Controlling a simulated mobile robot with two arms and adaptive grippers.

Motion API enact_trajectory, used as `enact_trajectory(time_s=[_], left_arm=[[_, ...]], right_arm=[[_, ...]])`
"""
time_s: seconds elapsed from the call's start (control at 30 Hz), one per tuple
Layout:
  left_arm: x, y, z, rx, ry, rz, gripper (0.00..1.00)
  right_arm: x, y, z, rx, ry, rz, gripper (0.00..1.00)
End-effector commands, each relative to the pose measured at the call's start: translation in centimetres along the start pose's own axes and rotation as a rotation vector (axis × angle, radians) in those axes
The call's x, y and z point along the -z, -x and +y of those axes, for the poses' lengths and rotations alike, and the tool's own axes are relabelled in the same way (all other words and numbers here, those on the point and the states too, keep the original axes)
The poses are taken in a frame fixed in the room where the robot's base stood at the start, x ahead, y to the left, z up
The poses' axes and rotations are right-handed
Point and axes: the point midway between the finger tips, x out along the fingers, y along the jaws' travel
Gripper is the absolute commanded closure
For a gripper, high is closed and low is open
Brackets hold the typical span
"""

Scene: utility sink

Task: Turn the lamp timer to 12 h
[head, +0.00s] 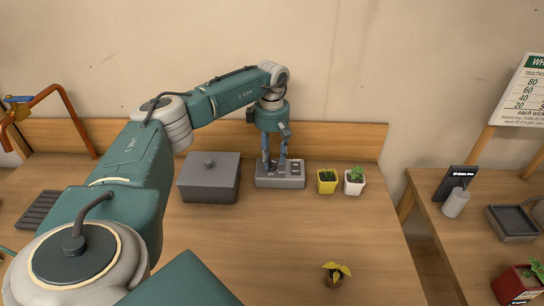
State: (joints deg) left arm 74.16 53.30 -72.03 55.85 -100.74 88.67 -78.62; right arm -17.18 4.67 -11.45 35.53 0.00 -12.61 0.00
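The lamp timer (294,182) looks to be the low grey box with small dark markings on its top, near the back of the wooden table. My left gripper (274,166) points down at it from above. Its two blue-grey fingers are apart, with a visible gap between them, and their tips are at or just above the left and middle part of the box's top. The fingers cover part of the top, so I cannot make out a dial, its setting or any contact. My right gripper is not in view.
A grey lidded box (209,181) stands left of the timer. A yellow pot (327,187) and a white pot (353,188) with plants stand close on its right. A small yellow-leaved plant (336,273) stands at the front. The table's middle is clear.

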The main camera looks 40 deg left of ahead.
Motion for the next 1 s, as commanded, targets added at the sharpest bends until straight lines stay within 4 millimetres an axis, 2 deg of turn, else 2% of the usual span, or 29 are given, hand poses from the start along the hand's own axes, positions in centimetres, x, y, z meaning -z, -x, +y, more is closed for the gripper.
enact_trajectory(time_s=[0.27, 0.37, 0.73, 0.9, 1.0], left_arm=[[-0.1, 0.4, 0.0, 0.002, -0.001, -0.001, 0.60], [-0.1, 1.7, 0.0, 0.001, -0.001, -0.001, 0.60], [-0.1, 9.3, 0.1, -0.002, -0.001, -0.002, 0.60], [0.0, 11.3, 0.0, 0.001, 0.000, -0.001, 0.60], [0.0, 11.8, 0.0, 0.001, 0.000, 0.000, 0.60]], right_arm=[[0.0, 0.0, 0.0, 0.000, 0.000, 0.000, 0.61], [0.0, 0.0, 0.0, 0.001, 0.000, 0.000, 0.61], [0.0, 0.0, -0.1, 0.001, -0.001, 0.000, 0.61], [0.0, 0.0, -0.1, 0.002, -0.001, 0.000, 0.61], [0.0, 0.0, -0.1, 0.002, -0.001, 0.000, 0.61]])
